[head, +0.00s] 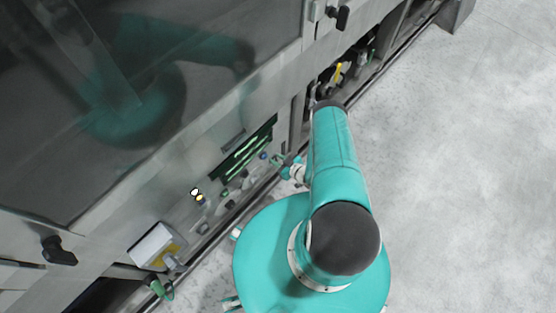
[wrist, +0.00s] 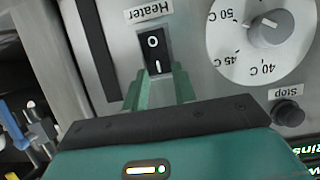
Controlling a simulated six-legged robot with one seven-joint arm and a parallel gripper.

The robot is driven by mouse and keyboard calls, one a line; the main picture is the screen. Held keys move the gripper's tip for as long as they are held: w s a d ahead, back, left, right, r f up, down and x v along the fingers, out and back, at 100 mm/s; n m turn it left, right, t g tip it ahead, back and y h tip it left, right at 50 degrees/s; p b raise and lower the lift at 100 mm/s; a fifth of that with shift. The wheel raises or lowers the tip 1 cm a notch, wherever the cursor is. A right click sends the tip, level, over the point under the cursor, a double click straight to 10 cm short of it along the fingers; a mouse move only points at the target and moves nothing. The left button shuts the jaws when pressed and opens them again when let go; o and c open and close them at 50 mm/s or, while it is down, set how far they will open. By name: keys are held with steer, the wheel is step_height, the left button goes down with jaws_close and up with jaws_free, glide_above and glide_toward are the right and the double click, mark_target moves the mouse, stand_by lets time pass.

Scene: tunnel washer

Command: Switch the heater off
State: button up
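The heater switch (wrist: 154,50) is a black rocker marked O and I, on a light grey panel in the wrist view. The O end is farther from my gripper and the I end is nearer. Which end is pressed in is unclear. An upside-down Heater label (wrist: 148,12) sits beyond it. My gripper (wrist: 159,76) has two green fingers with a gap between them, empty. The fingertips are at the near end of the switch, one to each side in the picture; contact cannot be told. In the head view the switch cannot be made out.
A temperature dial (wrist: 268,28) with a grey knob is right of the switch, with a dark Stop button (wrist: 288,113) below it. A lit display (head: 246,152) is on the machine's front. The grey floor (head: 470,160) at right is clear.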

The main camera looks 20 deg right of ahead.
steer(key=shift+s+d+f+t+y, duration=0.15)
steer(key=shift+f+t+y, duration=0.1)
steer(key=shift+t, duration=0.3)
steer(key=shift+s+a+f+t+y, duration=0.15)
steer(key=shift+t+y, duration=0.1)
steer(key=shift+t, duration=0.3)
steer(key=shift+d+r, duration=0.1)
steer(key=o, duration=1)
steer(key=v, duration=1.3)
steer(key=shift+s, duration=0.35)
steer(key=shift+d, duration=0.15)
